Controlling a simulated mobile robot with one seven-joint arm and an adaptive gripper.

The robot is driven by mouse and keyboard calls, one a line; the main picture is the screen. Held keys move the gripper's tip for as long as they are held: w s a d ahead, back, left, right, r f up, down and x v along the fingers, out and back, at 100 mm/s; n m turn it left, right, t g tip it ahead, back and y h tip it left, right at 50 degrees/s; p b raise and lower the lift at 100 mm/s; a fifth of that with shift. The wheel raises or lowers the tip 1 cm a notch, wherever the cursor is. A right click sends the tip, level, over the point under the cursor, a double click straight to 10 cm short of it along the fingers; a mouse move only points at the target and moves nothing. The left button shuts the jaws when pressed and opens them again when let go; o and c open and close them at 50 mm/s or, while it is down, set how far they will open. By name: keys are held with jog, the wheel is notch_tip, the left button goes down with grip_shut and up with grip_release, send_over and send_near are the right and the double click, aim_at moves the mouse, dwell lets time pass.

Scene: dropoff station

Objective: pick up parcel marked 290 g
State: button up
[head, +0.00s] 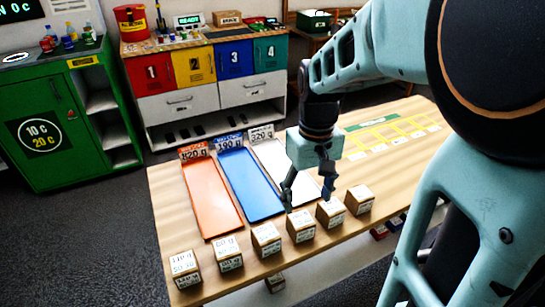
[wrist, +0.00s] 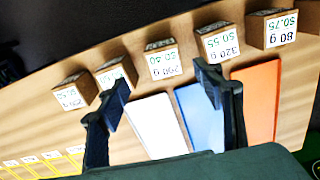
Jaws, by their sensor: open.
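The parcel marked 290 g is a small brown carton with a white label, seen in the wrist view (wrist: 162,61) between and beyond my fingertips. In the head view it appears to be the carton (head: 301,226) just below my gripper. My gripper (head: 308,201) is open and empty, above the table beside the row of parcels. In the wrist view its dark fingers (wrist: 163,84) stand apart, and no parcel is between them. The parcel marked 320 g (wrist: 219,41) is on one side, and a parcel with an unclear label (wrist: 117,73) is on the other.
Several parcels line the table's near edge, including one marked 80 g (wrist: 271,29). Orange (head: 210,197), blue (head: 249,186) and white (head: 275,160) trays lie behind them. A yellow-marked grid (head: 385,133) is on the table's right. Cabinets stand beyond.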

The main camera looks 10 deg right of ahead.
aim_at(301, 218)
jog(key=shift+w+a, duration=0.1)
jog(key=shift+a, duration=0.2)
notch_tip(301, 218, down, 5)
jog(key=shift+r+b, duration=0.1)
jog(key=shift+b, duration=0.25)
jog(key=shift+w+a+f+b, duration=0.1)
jog(key=shift+f+b, duration=0.05)
jog(key=shift+f, duration=1.3)
jog(key=shift+w+f+b, duration=0.1)
jog(key=shift+f+b, duration=0.05)
jog(key=shift+f, duration=1.3)
jog(key=c, duration=1.4)
jog(key=shift+c, duration=0.4)
jog(key=shift+r, duration=0.15)
